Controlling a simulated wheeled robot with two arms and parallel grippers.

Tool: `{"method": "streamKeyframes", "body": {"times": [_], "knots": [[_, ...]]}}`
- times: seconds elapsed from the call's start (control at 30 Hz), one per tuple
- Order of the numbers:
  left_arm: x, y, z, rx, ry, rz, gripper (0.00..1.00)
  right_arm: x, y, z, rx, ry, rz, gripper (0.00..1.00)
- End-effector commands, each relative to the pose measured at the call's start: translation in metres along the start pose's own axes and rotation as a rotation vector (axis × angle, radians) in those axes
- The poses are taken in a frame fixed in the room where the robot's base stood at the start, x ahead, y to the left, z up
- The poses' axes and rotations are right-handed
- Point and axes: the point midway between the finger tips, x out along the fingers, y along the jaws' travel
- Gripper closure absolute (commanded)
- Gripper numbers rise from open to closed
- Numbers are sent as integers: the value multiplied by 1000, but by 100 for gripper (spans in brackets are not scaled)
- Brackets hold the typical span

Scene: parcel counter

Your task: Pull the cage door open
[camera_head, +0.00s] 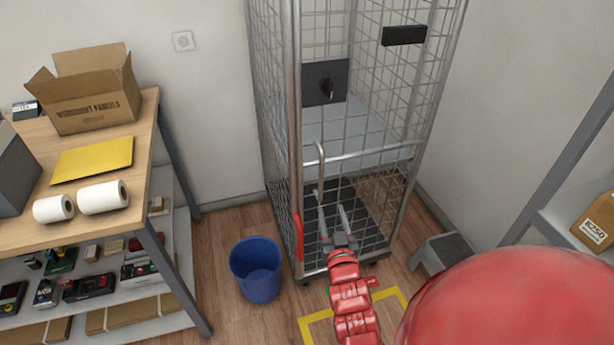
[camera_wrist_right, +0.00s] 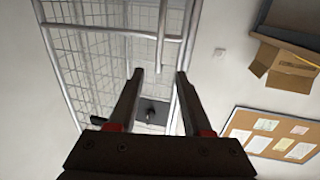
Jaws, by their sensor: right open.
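The wire roll cage (camera_head: 293,130) stands against the back wall. Its front has a lower mesh door with a grey top rail (camera_head: 375,153); the door looks shut. A thin upright handle bar (camera_head: 321,165) stands at the door's left side. My right gripper (camera_head: 330,200) is open and empty, low in front of the door, just under the bar's lower end. In the right wrist view the bar (camera_wrist_right: 162,35) shows between the open fingers (camera_wrist_right: 159,74); I cannot tell whether it touches them. My left gripper is out of view.
A blue bin (camera_head: 256,270) stands left of the cage, near a wooden table (camera_head: 150,120) with a carton (camera_head: 95,100). A grey step (camera_head: 445,250) stands to the right. Yellow floor tape (camera_head: 310,330) lies in front. A shelf (camera_head: 570,150) is at far right.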

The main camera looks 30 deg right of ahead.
Motion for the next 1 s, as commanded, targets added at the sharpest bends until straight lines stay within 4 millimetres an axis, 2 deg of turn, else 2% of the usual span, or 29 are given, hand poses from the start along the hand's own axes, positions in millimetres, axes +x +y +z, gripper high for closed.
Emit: {"method": "streamKeyframes", "body": {"times": [0.13, 0.27, 0.7, 0.9, 1.0], "knots": [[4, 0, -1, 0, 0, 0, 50, 14, 0, -2, 0, 0, 2, 50], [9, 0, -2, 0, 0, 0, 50, 36, 0, -4, -1, 1, 1, 50], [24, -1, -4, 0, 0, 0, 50, 128, 0, -4, -1, 3, 1, 50], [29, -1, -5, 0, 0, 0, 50, 157, 0, -3, -1, 2, 1, 50], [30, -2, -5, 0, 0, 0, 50, 166, 0, -3, 0, 3, 1, 50]]}}
